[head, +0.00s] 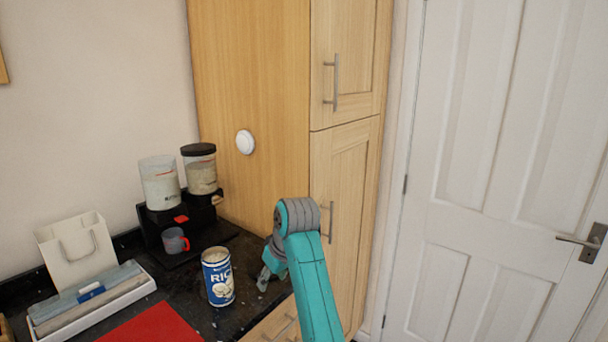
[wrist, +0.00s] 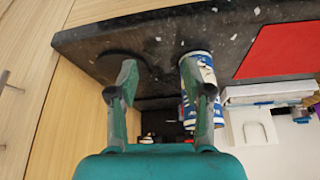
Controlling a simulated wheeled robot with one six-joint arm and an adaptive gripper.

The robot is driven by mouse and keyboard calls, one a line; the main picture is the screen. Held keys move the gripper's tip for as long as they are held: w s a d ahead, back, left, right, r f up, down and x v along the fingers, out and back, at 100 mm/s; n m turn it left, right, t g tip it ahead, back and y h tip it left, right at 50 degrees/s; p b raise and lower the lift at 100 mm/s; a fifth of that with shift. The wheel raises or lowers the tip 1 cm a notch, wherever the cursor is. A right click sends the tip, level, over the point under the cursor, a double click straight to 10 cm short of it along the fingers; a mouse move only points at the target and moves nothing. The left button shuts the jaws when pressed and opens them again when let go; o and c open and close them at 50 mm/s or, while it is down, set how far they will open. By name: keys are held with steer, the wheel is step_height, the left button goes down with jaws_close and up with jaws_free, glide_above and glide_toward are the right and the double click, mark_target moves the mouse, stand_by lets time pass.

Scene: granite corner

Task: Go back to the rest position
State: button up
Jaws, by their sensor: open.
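My teal arm reaches over the right end of the dark counter in the head view. My gripper (head: 266,275) is beside the blue and white rice can (head: 218,277), to its right, and is partly hidden by my arm. In the wrist view my gripper (wrist: 160,82) is open, with its two fingers apart and bare counter between them. The rice can also shows there behind the right finger (wrist: 197,70). The can stands upright on the counter, and I cannot tell whether the finger touches it.
A dispenser stand with two jars (head: 200,170) and a grey mug (head: 175,241) stand behind the can. A tall wooden cabinet (head: 255,100) borders the counter; a white door (head: 490,180) is right.

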steer(key=s+d+f+m+t, duration=0.1)
steer(key=s+d+f, duration=0.2)
steer(key=f, duration=0.5)
steer(key=s+d+f+m+t, duration=0.1)
steer(key=s+d+f, duration=0.15)
steer(key=f, duration=0.55)
steer(key=s+d+f+m+t, duration=0.1)
steer(key=s+d+f, duration=0.15)
steer(key=f, duration=0.55)
steer(key=s+d+f+m+t, duration=0.1)
steer(key=s+d+f, duration=0.4)
steer(key=s, duration=0.3)
steer(key=s+d+f+m+t, duration=0.1)
steer(key=s+d+f+t, duration=0.1)
steer(key=s+d+f, duration=0.45)
steer(key=s+d+r+m+t+h, duration=0.1)
steer(key=s+d+r, duration=0.1)
steer(key=s, duration=0.8)
steer(key=s+d+r+m+t+h, duration=0.1)
steer(key=s+d+r, duration=0.1)
steer(key=s, duration=0.8)
steer(key=s+d+r+m+t+h, duration=0.1)
steer(key=s+d+r+t, duration=0.1)
steer(key=s+r, duration=1.4)
steer(key=shift+s+d+r+m+t, duration=0.25)
steer(key=shift+m+t, duration=0.05)
steer(key=shift+t, duration=0.3)
